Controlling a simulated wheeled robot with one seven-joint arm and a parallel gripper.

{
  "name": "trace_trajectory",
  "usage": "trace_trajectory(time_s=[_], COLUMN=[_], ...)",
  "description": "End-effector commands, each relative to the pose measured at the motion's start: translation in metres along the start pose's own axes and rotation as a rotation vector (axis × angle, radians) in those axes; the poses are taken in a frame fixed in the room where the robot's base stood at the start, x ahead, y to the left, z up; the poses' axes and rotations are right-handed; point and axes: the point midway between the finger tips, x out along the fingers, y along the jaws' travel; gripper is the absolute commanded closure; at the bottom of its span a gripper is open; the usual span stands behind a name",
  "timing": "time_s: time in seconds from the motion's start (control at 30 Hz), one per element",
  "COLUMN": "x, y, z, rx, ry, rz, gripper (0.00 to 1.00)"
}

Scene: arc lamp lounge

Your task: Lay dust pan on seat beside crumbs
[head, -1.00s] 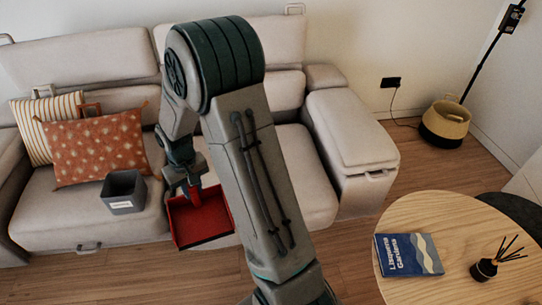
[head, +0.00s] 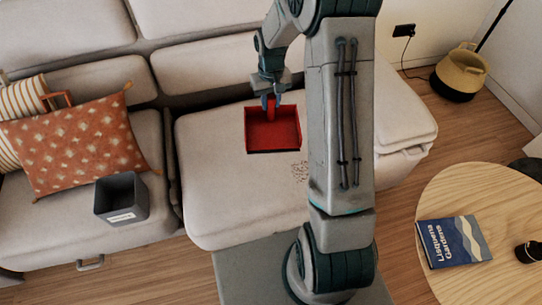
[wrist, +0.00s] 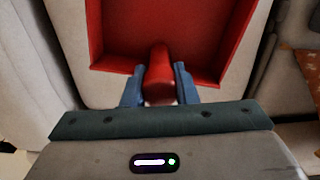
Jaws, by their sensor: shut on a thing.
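The red dust pan (head: 273,131) is above the middle seat (head: 215,200) of the sofa in the head view; whether it touches the cushion I cannot tell. My gripper (head: 271,100) is shut on its handle. In the wrist view my gripper (wrist: 160,85) has its blue fingers on both sides of the red handle, and the pan (wrist: 165,30) spreads out beyond. The crumbs (head: 299,171) are a small dark speckled patch on the seat, right of and nearer than the pan, close to my arm, which may hide part of them.
A grey open bin (head: 121,198) stands on the left seat in front of an orange patterned cushion (head: 75,143). A round wooden table (head: 450,205) with a blue book (head: 453,241) is at the right. The seat's left part is clear.

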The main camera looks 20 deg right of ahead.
Motion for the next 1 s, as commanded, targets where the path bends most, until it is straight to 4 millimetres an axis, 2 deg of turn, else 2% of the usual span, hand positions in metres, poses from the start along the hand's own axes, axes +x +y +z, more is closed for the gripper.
trace_trajectory(time_s=[0.03,0.3,0.6,0.8,0.9,1.0], x=[0.027,0.086,0.142,0.158,0.161,0.169], y=[0.019,0.107,0.192,0.222,0.225,0.215], z=[-0.015,-0.072,-0.107,-0.113,-0.115,-0.119], rx=[0.001,-0.062,-0.159,-0.201,-0.212,-0.218], ry=[0.002,0.002,0.002,0.001,0.001,0.0], rz=[0.0,-0.001,0.001,0.004,0.004,0.003], gripper=[1.0,1.0,1.0,1.0,1.0,1.0])
